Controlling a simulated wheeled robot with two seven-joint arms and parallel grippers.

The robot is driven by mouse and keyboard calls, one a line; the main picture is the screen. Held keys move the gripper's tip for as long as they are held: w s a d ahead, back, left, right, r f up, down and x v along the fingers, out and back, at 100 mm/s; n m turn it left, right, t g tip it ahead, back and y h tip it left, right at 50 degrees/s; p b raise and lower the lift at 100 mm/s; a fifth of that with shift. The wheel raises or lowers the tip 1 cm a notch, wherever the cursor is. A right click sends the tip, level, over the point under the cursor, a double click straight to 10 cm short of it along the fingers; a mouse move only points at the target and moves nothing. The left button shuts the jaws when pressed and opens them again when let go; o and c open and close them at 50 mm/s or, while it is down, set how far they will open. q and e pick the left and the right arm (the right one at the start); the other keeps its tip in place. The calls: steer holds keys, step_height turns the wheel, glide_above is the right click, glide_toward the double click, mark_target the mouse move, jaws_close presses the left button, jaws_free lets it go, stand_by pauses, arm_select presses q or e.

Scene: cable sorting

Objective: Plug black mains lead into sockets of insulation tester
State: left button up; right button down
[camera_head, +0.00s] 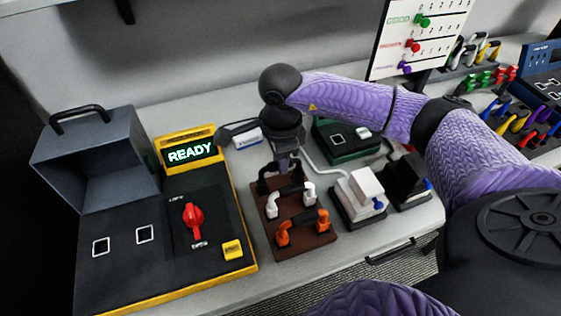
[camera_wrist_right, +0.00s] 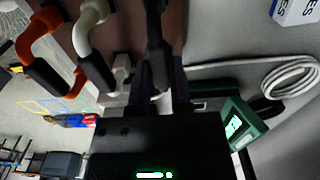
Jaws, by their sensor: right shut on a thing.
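The insulation tester (camera_head: 150,235) stands at the left with a lit READY display, a red knob and two square white-rimmed sockets, the left socket (camera_head: 101,246) and the right socket (camera_head: 145,233). Both look empty. The black mains lead (camera_wrist_right: 154,35) is at the back row of the brown rack (camera_head: 310,246). My right gripper (camera_head: 283,168) reaches down over that row from above and is shut on the black lead; its fingers partly hide it. In the wrist view the lead runs between the fingers (camera_wrist_right: 160,85). My left gripper is out of view.
A white lead (camera_head: 290,196) and an orange lead (camera_head: 303,226) sit in the rack's nearer rows. White (camera_head: 358,198) and black (camera_head: 405,183) boxes and a green device (camera_head: 345,138) stand to the right.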

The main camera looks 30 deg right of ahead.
step_height(320, 180, up, 13)
steer(key=p, duration=0.4)
